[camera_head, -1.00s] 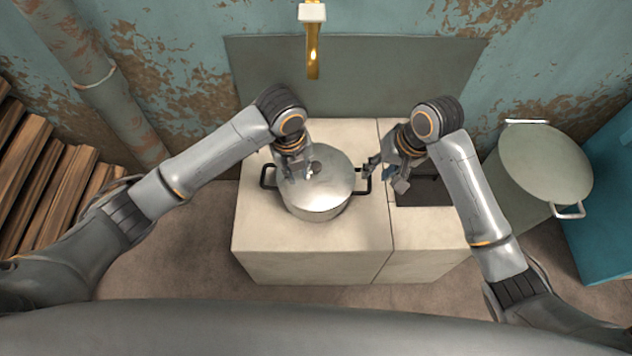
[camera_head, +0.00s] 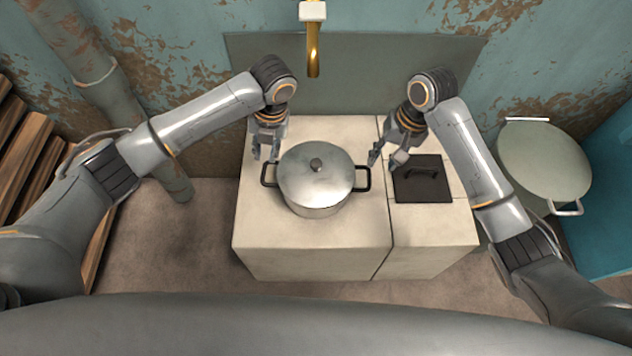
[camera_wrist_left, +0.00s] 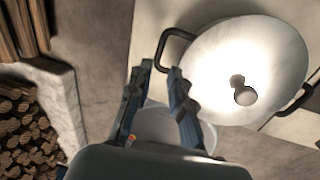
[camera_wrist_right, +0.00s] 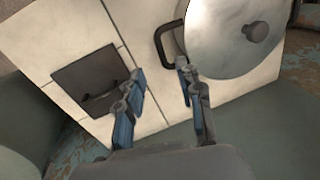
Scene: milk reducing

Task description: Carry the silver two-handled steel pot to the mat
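The silver steel pot (camera_head: 313,198) stands upright on the left part of the pale block, lid on, with a dark handle on each side. It also shows in the left wrist view (camera_wrist_left: 215,75) and right wrist view (camera_wrist_right: 215,45). My left gripper (camera_head: 266,156) is open and empty, just behind the pot's left handle (camera_head: 267,174). My right gripper (camera_head: 386,162) is open and empty, beside and a little above the pot's right handle (camera_head: 363,180). Neither gripper visibly holds a handle. I cannot make out a mat in any view.
A dark square plate (camera_head: 421,190) with a handle lies on the block's right part. A large pale green pot (camera_head: 545,162) stands further right. A brass spout (camera_head: 313,55) hangs behind. Firewood (camera_head: 35,150) is stacked at left. The block's front surface (camera_head: 310,237) is clear.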

